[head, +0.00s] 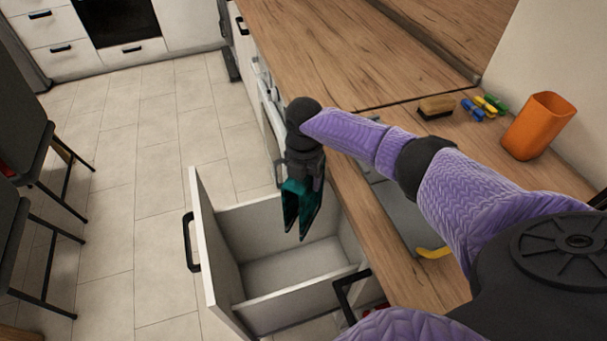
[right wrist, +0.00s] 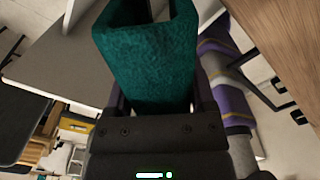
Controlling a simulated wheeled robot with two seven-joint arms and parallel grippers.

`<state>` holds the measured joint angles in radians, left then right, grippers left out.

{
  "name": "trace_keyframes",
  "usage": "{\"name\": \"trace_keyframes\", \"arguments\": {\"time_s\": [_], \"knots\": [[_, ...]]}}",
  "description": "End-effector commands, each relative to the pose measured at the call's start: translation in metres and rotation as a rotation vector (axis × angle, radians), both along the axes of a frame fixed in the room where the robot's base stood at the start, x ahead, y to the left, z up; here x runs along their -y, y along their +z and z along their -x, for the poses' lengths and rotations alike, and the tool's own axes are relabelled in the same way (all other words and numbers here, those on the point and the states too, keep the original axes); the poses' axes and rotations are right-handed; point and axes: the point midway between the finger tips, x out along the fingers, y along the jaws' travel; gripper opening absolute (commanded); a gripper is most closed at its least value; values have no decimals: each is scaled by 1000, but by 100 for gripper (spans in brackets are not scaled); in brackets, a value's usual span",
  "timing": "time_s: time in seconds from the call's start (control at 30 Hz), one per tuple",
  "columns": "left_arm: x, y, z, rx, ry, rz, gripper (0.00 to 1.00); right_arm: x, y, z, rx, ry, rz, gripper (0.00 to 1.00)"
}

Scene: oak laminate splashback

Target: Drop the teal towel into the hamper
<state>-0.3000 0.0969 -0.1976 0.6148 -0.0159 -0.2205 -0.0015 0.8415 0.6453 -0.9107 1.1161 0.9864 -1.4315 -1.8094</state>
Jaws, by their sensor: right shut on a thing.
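The teal towel (head: 301,208) hangs folded from my right gripper (head: 304,182), which is shut on it. In the right wrist view the towel (right wrist: 147,62) fills the space past the fingers and hides their tips. A white pull-out compartment (head: 200,225), which looks like the hamper, stands open below the counter. Its inside shows a pale, bare floor, with a divider near the front of the picture. The towel hangs above this opening, apart from its walls as far as I can tell. My left gripper is not in view.
The wooden counter (head: 300,50) runs along the right of the opening. On it stand an orange cup (head: 539,125), a brush (head: 436,107) and several coloured pegs (head: 484,106). Dark chairs (head: 28,165) stand at the left. The tiled floor (head: 150,130) between is clear.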

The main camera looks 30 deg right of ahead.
Motion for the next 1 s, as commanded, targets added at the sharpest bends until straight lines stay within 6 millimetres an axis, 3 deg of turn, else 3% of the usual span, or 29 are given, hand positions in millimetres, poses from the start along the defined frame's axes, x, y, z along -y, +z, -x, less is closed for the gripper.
{"name": "trace_keyframes", "arguments": {"time_s": [0.07, 0.1, 0.2, 0.47, 0.8, 1.0], "knots": [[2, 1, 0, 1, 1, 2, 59, 0, 2, 0, 1, 0, 0, 0], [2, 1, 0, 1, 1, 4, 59, 0, 2, 0, 1, 0, 0, 79], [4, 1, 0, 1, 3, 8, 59, 0, 2, 0, 1, 0, 1, 100], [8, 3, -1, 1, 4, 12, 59, 0, 5, 0, 1, 1, 1, 100], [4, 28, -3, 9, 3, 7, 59, 0, 84, -1, 4, 1, 0, 100], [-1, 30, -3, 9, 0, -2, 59, 0, 101, 0, 2, 0, 1, 100]]}}
